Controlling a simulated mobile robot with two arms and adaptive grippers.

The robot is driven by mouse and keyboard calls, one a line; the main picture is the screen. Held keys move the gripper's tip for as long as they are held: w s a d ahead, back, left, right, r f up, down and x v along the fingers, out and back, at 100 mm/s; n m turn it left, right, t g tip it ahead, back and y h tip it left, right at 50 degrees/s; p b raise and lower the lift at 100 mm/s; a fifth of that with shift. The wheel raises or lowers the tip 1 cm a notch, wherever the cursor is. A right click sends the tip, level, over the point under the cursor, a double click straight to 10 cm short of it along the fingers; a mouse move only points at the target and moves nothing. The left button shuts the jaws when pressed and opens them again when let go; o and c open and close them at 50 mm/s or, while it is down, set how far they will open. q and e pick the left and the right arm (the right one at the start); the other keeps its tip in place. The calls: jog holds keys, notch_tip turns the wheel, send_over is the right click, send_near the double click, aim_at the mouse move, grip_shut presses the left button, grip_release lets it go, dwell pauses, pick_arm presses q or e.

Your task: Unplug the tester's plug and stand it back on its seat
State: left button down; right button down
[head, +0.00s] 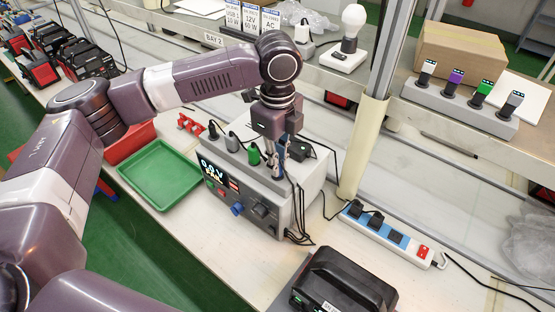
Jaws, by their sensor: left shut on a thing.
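The tester (285,215) is a grey box on the bench with a lit display (214,172), a blue knob and a dark knob on its front. Upright plugs stand in a row on its top: a black one (213,131), a grey one (232,142) and a green one (254,155). My left gripper (281,166) points down over the right end of this row. It is shut on a plug that its fingers mostly hide. I cannot tell whether that plug touches the tester's top. My right gripper is not in view.
A green tray (124,171) and a red bin (128,139) stand left of the tester. A power strip (385,232) lies to its right and a black battery (344,280) in front. Black cables run beside the tester. A shelf (430,107) at the back holds several connectors.

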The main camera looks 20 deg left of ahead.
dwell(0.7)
pick_arm(q)
jog(key=c, duration=1.9)
grip_release()
